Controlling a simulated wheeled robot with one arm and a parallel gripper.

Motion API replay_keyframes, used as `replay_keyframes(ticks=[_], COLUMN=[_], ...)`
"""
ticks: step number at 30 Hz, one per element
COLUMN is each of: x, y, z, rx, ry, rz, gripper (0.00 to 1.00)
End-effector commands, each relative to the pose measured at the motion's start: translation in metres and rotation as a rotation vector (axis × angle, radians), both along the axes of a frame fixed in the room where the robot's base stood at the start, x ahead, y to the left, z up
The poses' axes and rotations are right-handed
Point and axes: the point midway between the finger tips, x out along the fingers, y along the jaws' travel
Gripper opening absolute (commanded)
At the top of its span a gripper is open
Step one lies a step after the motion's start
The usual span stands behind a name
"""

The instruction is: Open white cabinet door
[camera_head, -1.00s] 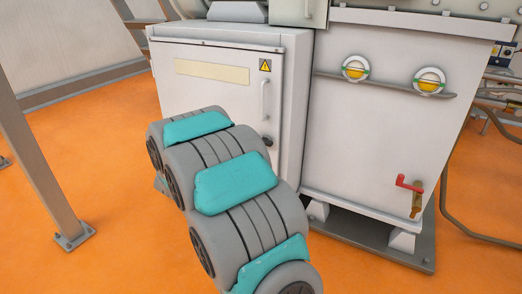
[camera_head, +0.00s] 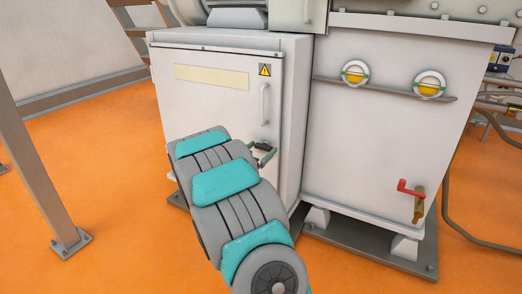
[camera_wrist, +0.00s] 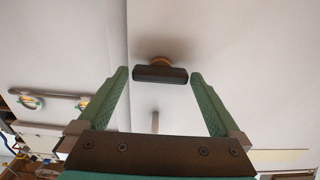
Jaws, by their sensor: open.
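The white cabinet (camera_head: 215,105) stands with its front door shut. The door has a light vertical handle (camera_head: 265,103) near its right edge, below a yellow warning sign (camera_head: 264,69). My gripper (camera_head: 264,153) is at the door's right side, below the handle. In the wrist view, the gripper is open, with its two green fingers on either side of a dark knob (camera_wrist: 160,74) on the door. The fingertips are close to the knob's ends, with small gaps visible. My arm covers the lower part of the door in the head view.
A larger white tank (camera_head: 385,130) with two round gauges and a red valve lever (camera_head: 411,188) stands right of the cabinet. A grey post (camera_head: 40,140) rises at the left. The orange floor (camera_head: 120,200) between post and cabinet is clear.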

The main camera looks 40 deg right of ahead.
Motion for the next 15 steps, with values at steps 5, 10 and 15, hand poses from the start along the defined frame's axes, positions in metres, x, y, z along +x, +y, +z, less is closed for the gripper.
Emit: replay_keyframes(ticks=[5,10,15], x=[0.0016,0.0017,0.0016], y=[-0.0029,-0.0028,-0.0027], z=[-0.0002,0.0001,0.0002], rx=[0.001,0.001,0.001], ry=[0.001,0.0,0.0], rz=[0.002,0.002,0.001], gripper=[1.0,0.99,0.8])
